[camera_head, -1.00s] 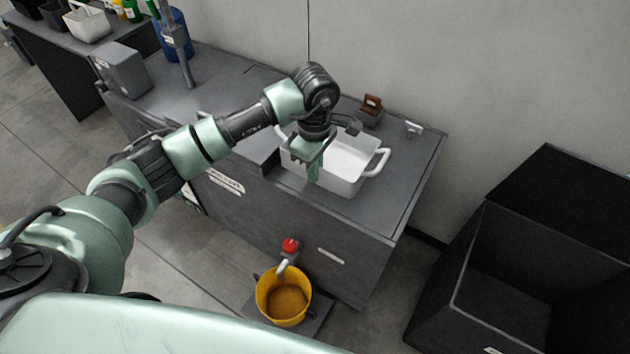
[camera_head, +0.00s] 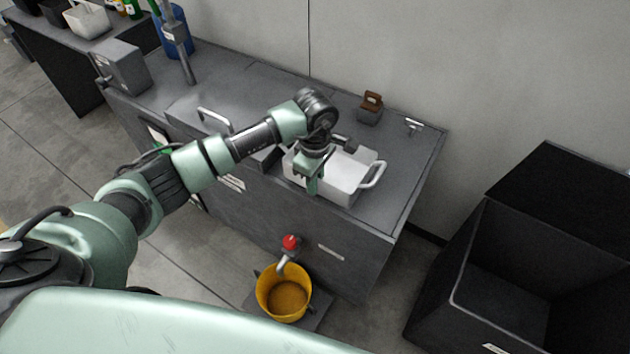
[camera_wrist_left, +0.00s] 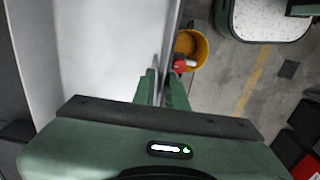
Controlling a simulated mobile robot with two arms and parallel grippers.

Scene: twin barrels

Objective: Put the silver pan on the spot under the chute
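The silver pan (camera_head: 343,174), pale and rectangular with a loop handle on its right end, is at the near edge of the dark bench. My left gripper (camera_head: 311,182) points down at the pan's near wall. In the left wrist view the two green fingers (camera_wrist_left: 162,88) stand close on either side of the rim of the pan (camera_wrist_left: 105,55), seemingly clamped on it. My arm hides part of the pan's left end. I cannot tell which part is the chute or its spot. My right gripper is out of view.
A red-topped tap (camera_head: 290,243) on the bench front is above a yellow bucket (camera_head: 284,294). A brown-topped block (camera_head: 370,107) sits behind the pan. A grey box (camera_head: 122,67) and a post (camera_head: 183,50) stand at left. A black open bin (camera_head: 505,270) is at right.

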